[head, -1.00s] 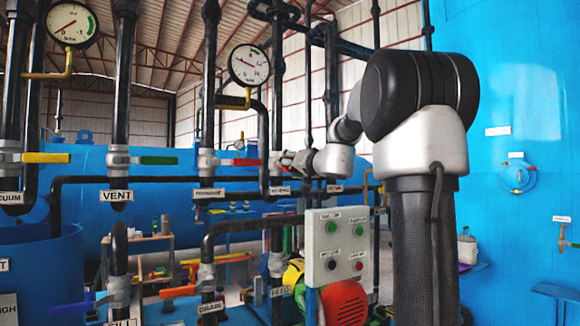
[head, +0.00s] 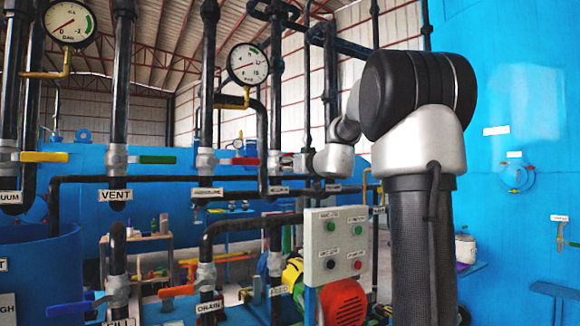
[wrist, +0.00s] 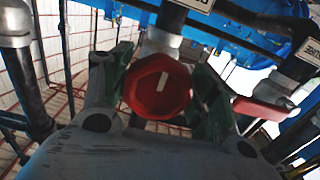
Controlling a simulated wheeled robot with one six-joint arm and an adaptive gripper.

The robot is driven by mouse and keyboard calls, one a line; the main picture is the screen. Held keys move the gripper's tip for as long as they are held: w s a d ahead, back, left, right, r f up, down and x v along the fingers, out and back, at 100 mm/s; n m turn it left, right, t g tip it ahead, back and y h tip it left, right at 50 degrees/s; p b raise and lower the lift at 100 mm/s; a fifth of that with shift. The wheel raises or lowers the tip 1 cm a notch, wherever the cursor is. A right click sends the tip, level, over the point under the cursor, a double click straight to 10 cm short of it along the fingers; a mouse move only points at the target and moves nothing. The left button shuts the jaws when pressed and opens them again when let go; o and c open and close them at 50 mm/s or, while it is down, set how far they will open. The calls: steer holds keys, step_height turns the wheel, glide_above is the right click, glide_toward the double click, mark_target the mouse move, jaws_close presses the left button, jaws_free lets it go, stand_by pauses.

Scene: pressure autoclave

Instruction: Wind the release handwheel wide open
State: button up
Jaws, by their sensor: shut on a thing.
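The release handwheel (wrist: 158,87) is a red, many-sided knob with a white mark on its face. It sits in the middle of the wrist view, in front of a grey valve body on a dark pipe. The white mark points up and slightly right. My gripper (wrist: 160,95) has one finger on each side of the handwheel and is shut on it. In the head view my gripper (head: 290,162) is small and partly hidden beside the pipes, so the handwheel is hard to make out there.
A red lever (wrist: 262,108) lies just right of my gripper in the wrist view. Dark pipes stand close around. In the head view a control box (head: 335,245) is below my wrist, and a pressure gauge (head: 248,64) hangs above left.

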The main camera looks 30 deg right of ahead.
steer(key=shift+f, duration=0.15)
steer(key=o, duration=1)
steer(key=s, duration=1.2)
steer(key=shift+d, duration=0.2)
